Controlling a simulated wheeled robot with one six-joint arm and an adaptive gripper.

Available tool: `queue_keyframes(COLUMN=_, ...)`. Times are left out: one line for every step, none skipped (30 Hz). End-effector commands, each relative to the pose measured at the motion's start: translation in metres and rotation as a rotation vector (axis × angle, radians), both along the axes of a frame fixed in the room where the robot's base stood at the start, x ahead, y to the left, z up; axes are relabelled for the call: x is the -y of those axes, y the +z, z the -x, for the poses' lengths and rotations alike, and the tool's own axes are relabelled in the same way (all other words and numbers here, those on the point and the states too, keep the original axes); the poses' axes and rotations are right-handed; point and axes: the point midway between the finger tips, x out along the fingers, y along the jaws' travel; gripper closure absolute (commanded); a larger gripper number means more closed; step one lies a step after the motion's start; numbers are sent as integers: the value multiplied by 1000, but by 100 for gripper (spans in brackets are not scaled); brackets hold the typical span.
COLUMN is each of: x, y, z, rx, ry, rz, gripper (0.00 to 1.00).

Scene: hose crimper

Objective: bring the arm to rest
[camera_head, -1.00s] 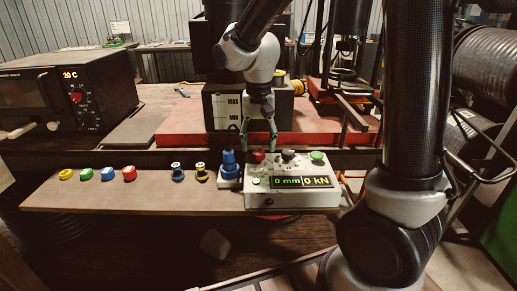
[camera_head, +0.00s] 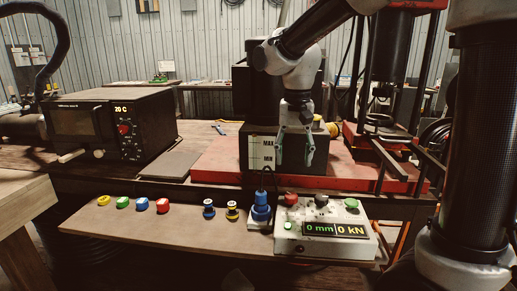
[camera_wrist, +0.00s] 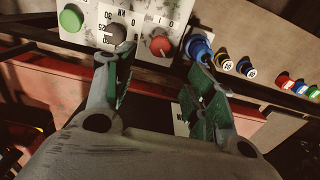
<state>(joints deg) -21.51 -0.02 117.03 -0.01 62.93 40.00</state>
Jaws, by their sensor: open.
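The control box display reads 0 mm and 0 kN. My arm reaches in from the upper right.
A blue plug-like part (camera_head: 261,209) stands left of the box. Several coloured caps and fittings sit along the wooden shelf (camera_head: 180,231). A black oven (camera_head: 112,125) reading 20 C is at left. A red-based press frame (camera_head: 385,120) stands right of my gripper.

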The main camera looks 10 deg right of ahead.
Motion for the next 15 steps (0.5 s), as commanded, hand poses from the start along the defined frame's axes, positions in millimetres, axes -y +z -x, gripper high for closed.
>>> queue_keyframes(x=0, y=0, z=0, rx=0, ry=17, rz=0, gripper=45)
queue_keyframes(x=0, y=0, z=-1, rx=3, ry=36, rz=-1, gripper=45)
queue_keyframes(x=-1, y=0, z=-1, rx=6, ry=72, rz=-2, gripper=45)
queue_keyframes(x=0, y=-2, z=-1, rx=6, ry=106, rz=-2, gripper=45)
queue_keyframes(x=1, y=-6, z=2, rx=1, ry=145, rz=0, gripper=45)
queue_keyframes(x=3, y=-14, z=9, rx=-14, ry=208, rz=3, gripper=45)
queue_keyframes(x=7, y=-17, z=17, rx=-15, ry=261, rz=4, gripper=45)
queue_keyframes(x=13, y=-18, z=28, rx=-8, ry=312, rz=2, gripper=45)
queue_keyframes(x=23, y=-16, z=40, rx=5, ry=361, rz=-1, gripper=45)
queue_keyframes(x=30, y=-15, z=48, rx=17, ry=388, rz=-2, gripper=45)
queue_keyframes(x=38, y=-13, z=56, rx=29, ry=409, rz=-5, gripper=45)
queue_keyframes(x=47, y=-11, z=67, rx=46, ry=436, rz=-5, gripper=45)
queue_keyframes(x=55, y=-10, z=75, rx=61, ry=451, rz=-5, gripper=45)
queue_keyframes(x=62, y=-8, z=84, rx=77, ry=464, rz=-5, gripper=45)
queue_keyframes(x=73, y=-6, z=96, rx=100, ry=477, rz=-3, gripper=45)
